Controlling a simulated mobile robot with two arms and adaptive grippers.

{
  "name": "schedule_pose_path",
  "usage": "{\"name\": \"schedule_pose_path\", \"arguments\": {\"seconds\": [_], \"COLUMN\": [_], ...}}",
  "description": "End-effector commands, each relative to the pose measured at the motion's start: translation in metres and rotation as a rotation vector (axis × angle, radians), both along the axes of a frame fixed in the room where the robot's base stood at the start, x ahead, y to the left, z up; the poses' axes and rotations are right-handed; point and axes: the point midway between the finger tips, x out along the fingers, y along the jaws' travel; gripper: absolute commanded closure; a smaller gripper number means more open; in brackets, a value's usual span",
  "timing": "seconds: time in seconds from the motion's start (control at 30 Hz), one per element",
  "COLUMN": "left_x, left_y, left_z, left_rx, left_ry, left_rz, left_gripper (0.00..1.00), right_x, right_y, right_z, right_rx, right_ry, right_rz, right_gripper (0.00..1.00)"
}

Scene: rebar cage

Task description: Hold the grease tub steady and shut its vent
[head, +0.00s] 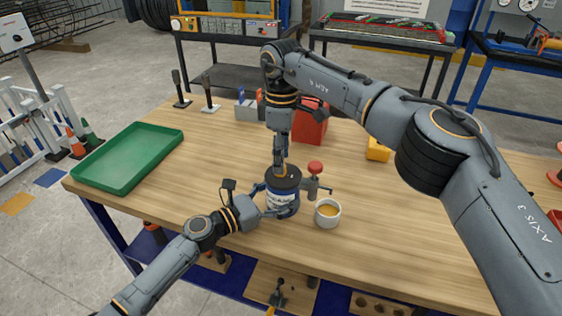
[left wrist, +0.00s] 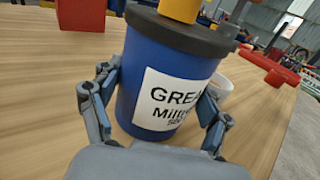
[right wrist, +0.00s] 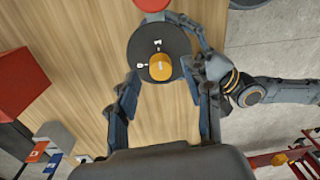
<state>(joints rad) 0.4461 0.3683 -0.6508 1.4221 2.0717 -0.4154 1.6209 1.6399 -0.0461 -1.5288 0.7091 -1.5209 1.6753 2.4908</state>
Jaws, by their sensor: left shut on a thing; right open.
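The grease tub (head: 284,207) is a blue can with a dark lid and a white label, upright on the wooden table. It also shows close up in the left wrist view (left wrist: 148,80). Its orange-yellow vent knob (right wrist: 160,67) sits on the dark lid (right wrist: 150,42), beside small white marks; its setting is unclear. My left gripper (left wrist: 158,92) is shut around the tub's side, a finger on each side. My right gripper (head: 281,165) points down over the lid. In the right wrist view its fingers stand apart on either side of the knob; contact is unclear.
A white cup (head: 328,220) with yellowish contents stands close right of the tub. A red-topped grey device (head: 315,169) stands just behind. A green tray (head: 128,160) lies left, a red box (head: 312,128) and a yellow block (head: 378,150) farther back. The front right tabletop is clear.

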Motion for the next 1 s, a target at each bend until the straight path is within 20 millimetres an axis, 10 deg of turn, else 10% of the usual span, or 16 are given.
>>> {"name": "schedule_pose_path", "arguments": {"seconds": [0.5, 0.73, 1.0], "left_x": [0.0, 0.0, 0.0], "left_y": [0.0, 0.0, 0.0], "left_z": [0.0, 0.0, 0.0], "left_rx": [0.0, 0.0, 0.0], "left_ry": [0.0, 0.0, 0.0], "left_rz": [0.001, 0.001, 0.001], "left_gripper": [0.86, 0.86, 0.86], "right_x": [0.0, 0.0, 0.0], "right_y": [0.0, 0.0, 0.0], "right_z": [-0.021, -0.021, -0.021], "right_rx": [0.0, 0.0, 0.0], "right_ry": [-0.002, -0.001, -0.002], "right_rz": [0.0, 0.0, 0.015], "right_gripper": [0.5, 0.97, 1.0]}}
